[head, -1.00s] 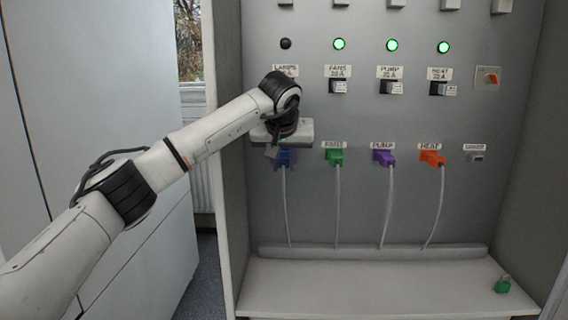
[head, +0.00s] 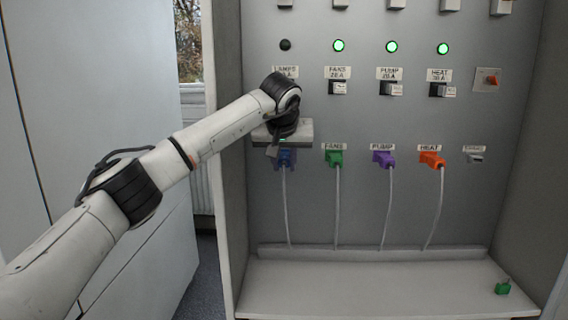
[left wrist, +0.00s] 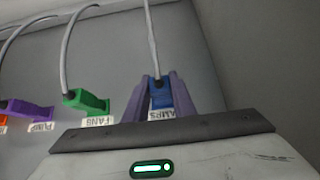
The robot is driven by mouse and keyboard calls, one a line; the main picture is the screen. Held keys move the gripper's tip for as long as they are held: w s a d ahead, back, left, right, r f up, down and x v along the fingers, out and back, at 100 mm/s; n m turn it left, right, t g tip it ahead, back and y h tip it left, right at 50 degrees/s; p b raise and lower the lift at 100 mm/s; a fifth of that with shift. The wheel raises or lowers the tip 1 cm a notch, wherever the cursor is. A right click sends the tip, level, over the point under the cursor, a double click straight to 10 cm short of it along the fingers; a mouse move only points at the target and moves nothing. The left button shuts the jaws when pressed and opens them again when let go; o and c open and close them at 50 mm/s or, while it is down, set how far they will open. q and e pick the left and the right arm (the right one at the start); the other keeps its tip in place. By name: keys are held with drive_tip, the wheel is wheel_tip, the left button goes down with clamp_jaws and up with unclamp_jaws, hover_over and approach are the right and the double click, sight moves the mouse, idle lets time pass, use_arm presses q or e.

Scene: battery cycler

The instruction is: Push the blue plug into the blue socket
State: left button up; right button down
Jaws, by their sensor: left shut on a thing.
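The blue plug (head: 285,161) is at the left end of the row of plugs on the cabinet's back panel, with its cable hanging down. My left gripper (head: 280,157) is shut on it. In the left wrist view, the blue plug (left wrist: 162,94) sits between the two fingers of my left gripper (left wrist: 162,90), and a label ending in "AMPS" shows just below it. The blue socket is hidden behind the plug and gripper, so I cannot tell how deep the plug is seated. My right gripper is not in view.
Green (head: 334,158), purple (head: 384,159) and orange (head: 432,159) plugs sit to the right, with cables hanging down. Above are breakers and three lit green lamps; the lamp above LAMPS (head: 285,44) is dark. A green padlock-like object (head: 503,287) lies on the bottom shelf (head: 380,285).

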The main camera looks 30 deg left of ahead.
use_arm(q)
drive_tip(key=o, duration=0.9)
